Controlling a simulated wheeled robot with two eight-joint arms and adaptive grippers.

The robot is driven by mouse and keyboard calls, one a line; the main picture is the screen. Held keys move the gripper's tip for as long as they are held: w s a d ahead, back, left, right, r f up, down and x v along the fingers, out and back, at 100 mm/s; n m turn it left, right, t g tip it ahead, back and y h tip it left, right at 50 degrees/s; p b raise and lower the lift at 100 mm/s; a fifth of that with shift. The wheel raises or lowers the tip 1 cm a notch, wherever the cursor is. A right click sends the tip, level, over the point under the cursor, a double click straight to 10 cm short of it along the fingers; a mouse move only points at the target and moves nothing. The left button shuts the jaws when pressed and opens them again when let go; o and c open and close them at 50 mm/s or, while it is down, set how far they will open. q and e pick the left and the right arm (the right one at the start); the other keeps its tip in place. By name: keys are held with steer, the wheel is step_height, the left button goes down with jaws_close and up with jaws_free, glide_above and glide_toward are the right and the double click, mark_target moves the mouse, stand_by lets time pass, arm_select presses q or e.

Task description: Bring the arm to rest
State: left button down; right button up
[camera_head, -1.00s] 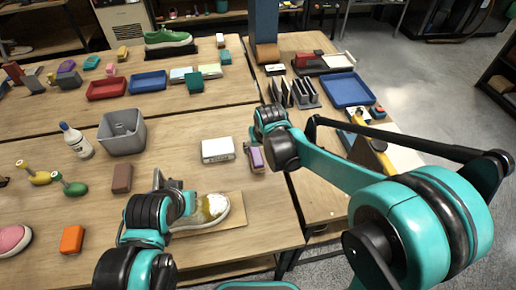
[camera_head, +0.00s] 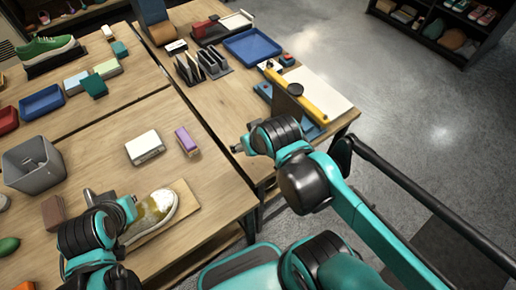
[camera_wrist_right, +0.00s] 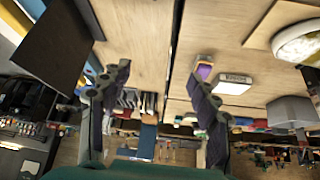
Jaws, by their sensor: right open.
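My right gripper (camera_head: 240,148) hangs at the gap between the two tables, right of the purple-topped block (camera_head: 187,140). In the right wrist view its two fingers are spread wide with nothing between them (camera_wrist_right: 160,72). My left gripper (camera_head: 122,205) is at the left end of the soiled white sneaker (camera_head: 155,208), which lies on a tan board (camera_head: 185,198). My left arm hides part of the shoe, and I cannot tell whether the fingers grip it. The sneaker also shows in the right wrist view (camera_wrist_right: 298,42).
A white box (camera_head: 144,147) and a grey bin (camera_head: 35,168) stand on the left table. The right table holds a blue tray (camera_head: 251,46), dark upright holders (camera_head: 203,64) and a yellow tool (camera_head: 298,94). Open floor (camera_head: 410,110) lies to the right.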

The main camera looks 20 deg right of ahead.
steer(key=s, duration=0.1)
steer(key=s+d+f, duration=0.1)
steer(key=shift+s+d, duration=0.2)
steer(key=shift+s, duration=0.15)
steer(key=shift+f, duration=0.15)
stand_by(0.9)
